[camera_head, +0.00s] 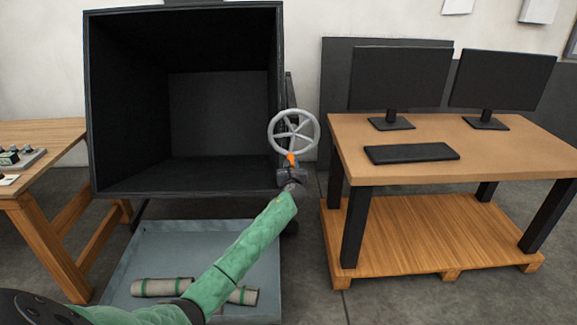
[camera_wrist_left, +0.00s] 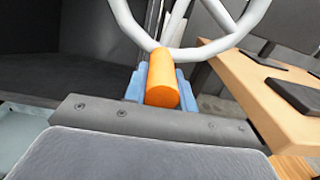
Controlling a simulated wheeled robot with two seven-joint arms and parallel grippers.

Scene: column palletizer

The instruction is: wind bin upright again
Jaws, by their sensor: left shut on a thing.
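The black bin (camera_head: 218,110) is tipped with its open mouth facing me, and its inside looks empty. A grey spoked handwheel (camera_head: 293,113) with an orange handle (camera_head: 291,159) is at the bin's right side. My left gripper (camera_head: 291,168) is shut on the orange handle at the wheel's lower rim. In the left wrist view the orange handle (camera_wrist_left: 162,80) sits between the blue fingers, with the white wheel rim (camera_wrist_left: 190,52) just beyond it. My right gripper is not in view.
A grey tray (camera_head: 265,262) below the bin holds a few grey-beige cylinders (camera_head: 160,287) with green bands, partly behind my left arm. A wooden desk (camera_head: 450,128) with two monitors stands right, over a wooden pallet (camera_head: 430,235). A wooden workbench (camera_head: 45,135) stands left.

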